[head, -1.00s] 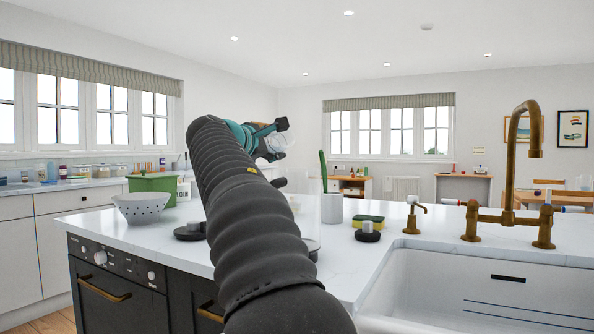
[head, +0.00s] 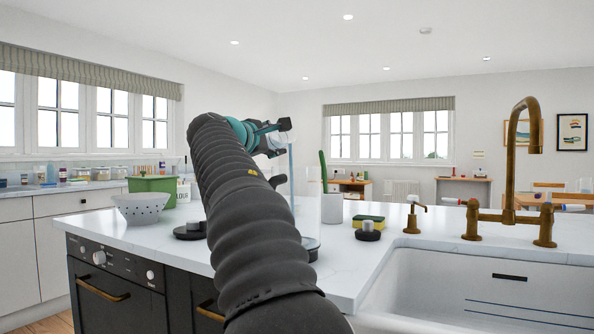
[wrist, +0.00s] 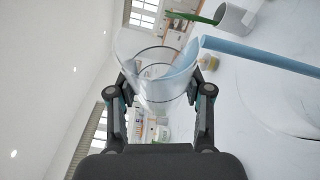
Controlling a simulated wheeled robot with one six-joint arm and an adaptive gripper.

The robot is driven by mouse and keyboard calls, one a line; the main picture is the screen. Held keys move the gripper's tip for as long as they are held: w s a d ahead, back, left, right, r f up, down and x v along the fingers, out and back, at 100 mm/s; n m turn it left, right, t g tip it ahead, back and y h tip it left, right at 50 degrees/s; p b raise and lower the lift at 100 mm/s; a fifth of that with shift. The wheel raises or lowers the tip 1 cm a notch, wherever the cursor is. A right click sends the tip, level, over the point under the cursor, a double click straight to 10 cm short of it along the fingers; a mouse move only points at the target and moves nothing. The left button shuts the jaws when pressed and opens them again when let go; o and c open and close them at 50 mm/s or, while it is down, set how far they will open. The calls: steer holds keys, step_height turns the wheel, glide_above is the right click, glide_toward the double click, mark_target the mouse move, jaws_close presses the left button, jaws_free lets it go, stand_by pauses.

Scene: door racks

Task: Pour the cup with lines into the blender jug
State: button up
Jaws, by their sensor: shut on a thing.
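My gripper (wrist: 162,92) is shut on a clear cup (wrist: 140,88) with thin dark lines round it. The cup is tipped well over, and pale blue liquid (wrist: 180,72) lies along its lower side. A blue stream (wrist: 262,58) runs from its rim down out of the wrist view. In the head view, the stream (head: 291,165) drops beside my gripper (head: 280,150). The clear blender jug (head: 308,212) stands on the counter below, partly behind my arm. Its faint curved wall shows in the wrist view (wrist: 272,118). The stream's landing point is hidden.
A white colander (head: 140,208) and a green container (head: 152,184) stand left. A grey pot (head: 332,208), a sponge (head: 368,222) and a dark-based item (head: 367,235) stand right of the jug. The sink (head: 480,290) and brass tap (head: 515,200) are farther right.

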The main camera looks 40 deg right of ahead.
steer(key=shift+s+r+m+b, duration=0.25)
steer(key=shift+s+m+b, duration=0.35)
steer(key=shift+b, duration=0.25)
steer(key=shift+s+f+m+h+b, duration=0.2)
steer(key=shift+f+m+h+b, duration=0.25)
steer(key=shift+m+b, duration=0.8)
steer(key=shift+r+n+b, duration=0.15)
steer(key=shift+n+b, duration=0.1)
steer(key=shift+b, duration=0.15)
steer(key=shift+r, duration=0.1)
